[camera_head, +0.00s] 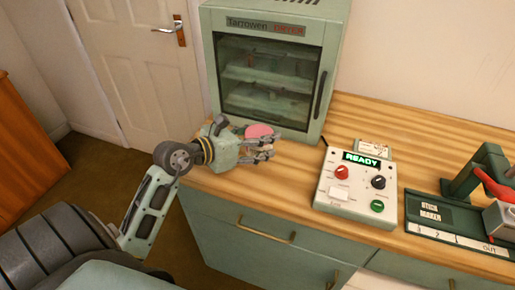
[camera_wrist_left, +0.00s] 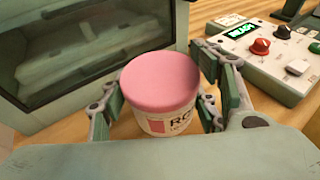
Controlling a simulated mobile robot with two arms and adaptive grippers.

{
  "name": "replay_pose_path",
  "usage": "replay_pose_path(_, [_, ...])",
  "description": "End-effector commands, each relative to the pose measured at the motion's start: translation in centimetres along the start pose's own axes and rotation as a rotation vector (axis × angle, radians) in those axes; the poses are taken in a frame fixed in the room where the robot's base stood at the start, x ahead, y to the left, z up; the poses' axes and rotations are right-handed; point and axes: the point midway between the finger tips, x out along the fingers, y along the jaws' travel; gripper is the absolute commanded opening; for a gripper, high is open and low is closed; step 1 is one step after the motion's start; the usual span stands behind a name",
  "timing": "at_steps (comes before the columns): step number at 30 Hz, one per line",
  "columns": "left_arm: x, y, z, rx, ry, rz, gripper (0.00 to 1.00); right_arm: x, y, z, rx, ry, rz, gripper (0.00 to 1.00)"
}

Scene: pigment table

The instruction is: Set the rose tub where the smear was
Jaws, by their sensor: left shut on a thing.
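The rose tub (camera_wrist_left: 160,85) has a pink lid and a pale body with a label starting "RO". In the head view its pink lid (camera_head: 259,131) shows near the table's left end, in front of the dryer. My left gripper (camera_head: 262,147) is shut on the tub; in the left wrist view its fingers (camera_wrist_left: 165,105) stand on both sides of the tub. I cannot tell whether the tub touches the table (camera_head: 290,165). No smear shows on the visible tabletop. My right gripper is not in view.
The green-grey dryer (camera_head: 325,75) stands behind the tub with its door shut. A control box (camera_head: 335,207) showing "READY" stands to the right. A green stick maker (camera_head: 430,213) is farther right. Bare wood lies between the tub and the control box.

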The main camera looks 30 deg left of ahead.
Motion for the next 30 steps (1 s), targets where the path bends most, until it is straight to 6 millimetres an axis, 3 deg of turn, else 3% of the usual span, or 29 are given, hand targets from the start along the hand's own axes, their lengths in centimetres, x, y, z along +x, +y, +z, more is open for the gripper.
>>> replay_pose_path(10, [0.9, 0.3, -3.6, -0.003, -0.003, 0.000, 0.20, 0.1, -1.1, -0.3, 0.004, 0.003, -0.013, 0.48])
replay_pose_path(22, [1.2, 0.3, -4.2, 0.001, -0.004, 0.001, 0.20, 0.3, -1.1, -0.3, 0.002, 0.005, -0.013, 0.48])
replay_pose_path(23, [1.2, 0.3, -4.3, 0.000, -0.001, 0.000, 0.58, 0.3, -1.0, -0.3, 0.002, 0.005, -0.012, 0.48])
replay_pose_path(30, [1.1, 0.3, -4.2, 0.000, -0.001, 0.000, 0.76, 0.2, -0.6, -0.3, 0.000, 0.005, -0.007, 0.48])
